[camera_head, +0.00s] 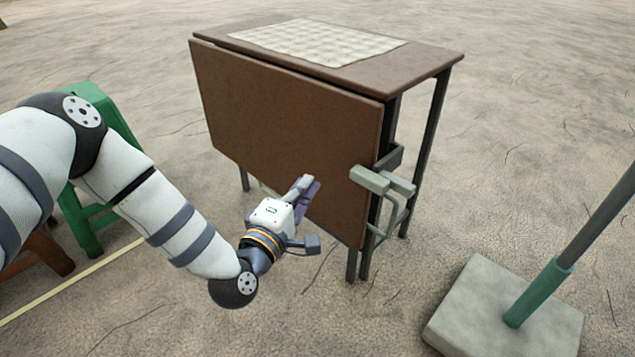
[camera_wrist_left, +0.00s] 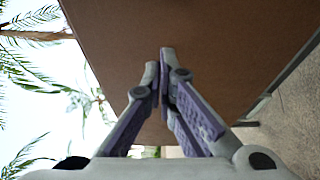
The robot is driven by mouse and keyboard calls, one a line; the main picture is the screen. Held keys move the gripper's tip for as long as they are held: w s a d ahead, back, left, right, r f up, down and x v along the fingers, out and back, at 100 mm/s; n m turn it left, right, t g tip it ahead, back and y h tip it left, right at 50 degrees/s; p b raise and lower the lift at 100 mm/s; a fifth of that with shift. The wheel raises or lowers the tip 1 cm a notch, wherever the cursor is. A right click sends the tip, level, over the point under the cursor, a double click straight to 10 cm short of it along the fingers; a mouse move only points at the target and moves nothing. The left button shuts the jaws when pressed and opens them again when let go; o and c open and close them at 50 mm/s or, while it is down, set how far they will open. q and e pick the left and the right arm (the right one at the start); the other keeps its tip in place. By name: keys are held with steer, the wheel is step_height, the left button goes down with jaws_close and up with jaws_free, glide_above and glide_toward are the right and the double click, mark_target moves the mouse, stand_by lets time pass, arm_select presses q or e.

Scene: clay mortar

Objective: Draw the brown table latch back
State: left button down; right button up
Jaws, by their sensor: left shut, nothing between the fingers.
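The brown table (camera_head: 440,57) stands in the middle of the head view, its brown drop panel (camera_head: 285,120) hanging down in front. A pale grey block (camera_head: 369,180) sits on the panel's right edge, with a second pale block (camera_head: 400,184) and a bent bar (camera_head: 392,217) beside it; these look like the latch. My left gripper (camera_head: 304,184) is shut and empty, in front of the panel's lower part and left of the pale blocks. In the left wrist view its fingertips (camera_wrist_left: 161,60) meet before the brown panel (camera_wrist_left: 200,30); contact with it is unclear. The latch is not recognisable there.
A pale checked patch (camera_head: 315,42) lies on the tabletop. A green stool (camera_head: 90,225) stands at left behind my arm. A pale block base (camera_head: 480,310) with a green and grey pole (camera_head: 540,290) stands at lower right. Sandy ground between it and the table is clear.

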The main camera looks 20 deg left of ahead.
mark_target(358, 178)
arm_select(q)
steer(key=w, duration=0.2)
steer(key=w+b, duration=0.1)
steer(key=w, duration=0.2)
steer(key=w+b, duration=0.1)
steer(key=w, duration=0.1)
steer(key=shift+w+f, duration=0.3)
steer(key=shift+w, duration=0.1)
steer(key=d, duration=0.3)
steer(key=shift+s+d+r+b, duration=0.1)
steer(key=shift+s+r+b, duration=0.1)
steer(key=shift+s+b, duration=0.2)
steer(key=shift+s+d, duration=0.1)
steer(key=shift+d, duration=0.25)
arm_select(e)
steer(key=shift+s+f+g, duration=0.2)
steer(key=shift+s+f, duration=0.15)
steer(key=shift+f, duration=0.25)
steer(key=shift+s+f+g, duration=0.2)
steer(key=shift+s+f, duration=0.1)
steer(key=shift+f, duration=0.25)
